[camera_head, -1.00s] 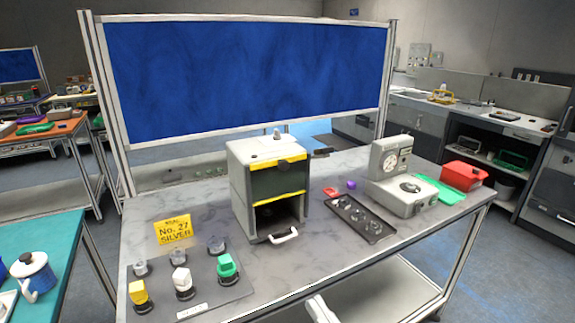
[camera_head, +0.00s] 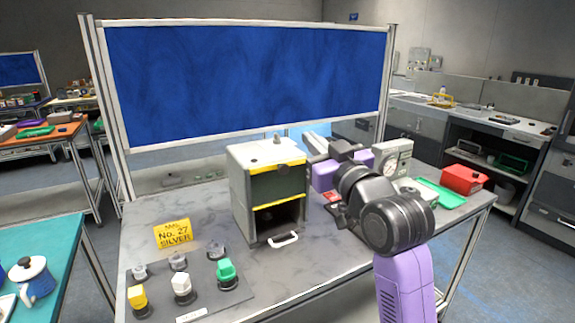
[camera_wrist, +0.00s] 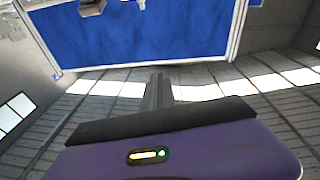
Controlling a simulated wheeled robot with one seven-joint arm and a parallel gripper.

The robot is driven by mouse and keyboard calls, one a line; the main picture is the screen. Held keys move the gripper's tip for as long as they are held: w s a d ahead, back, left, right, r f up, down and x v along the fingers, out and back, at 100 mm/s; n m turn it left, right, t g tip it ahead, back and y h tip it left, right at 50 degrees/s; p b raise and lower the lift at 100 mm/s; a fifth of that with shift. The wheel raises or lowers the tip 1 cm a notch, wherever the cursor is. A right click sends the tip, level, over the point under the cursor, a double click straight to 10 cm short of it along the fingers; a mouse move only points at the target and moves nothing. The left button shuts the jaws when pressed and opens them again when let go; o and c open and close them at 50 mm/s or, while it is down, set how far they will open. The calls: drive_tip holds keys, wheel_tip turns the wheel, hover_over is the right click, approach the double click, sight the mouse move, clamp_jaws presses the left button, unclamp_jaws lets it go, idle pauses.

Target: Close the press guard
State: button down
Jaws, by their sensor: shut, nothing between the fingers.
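The press (camera_head: 240,200) is a pale grey box standing on the grey table. Its dark guard panel (camera_head: 277,186), edged with yellow strips, covers the upper front. The lower front is open and shows a dark inside. A white handle (camera_head: 284,240) sticks out low at the front. My gripper (camera_head: 314,146) is beside the press's upper right side, with its purple body to the right. I cannot tell whether it touches the press. In the wrist view its grey fingers (camera_wrist: 159,90) are together and empty. A dark part on the press's right side is now hidden behind my gripper.
A yellow sign (camera_head: 174,235) and several colored buttons are at front left. A blue board (camera_head: 240,75) stands behind.

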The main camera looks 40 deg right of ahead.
drive_tip(key=w+d+f+g+y+p, duration=0.1)
drive_tip(key=w+d+f+g+p, duration=0.1)
drive_tip(key=w+f, duration=0.7)
drive_tip(key=shift+w+d+f+n+p, duration=0.4)
drive_tip(key=shift+w+d, duration=0.2)
drive_tip(key=shift+w, duration=0.35)
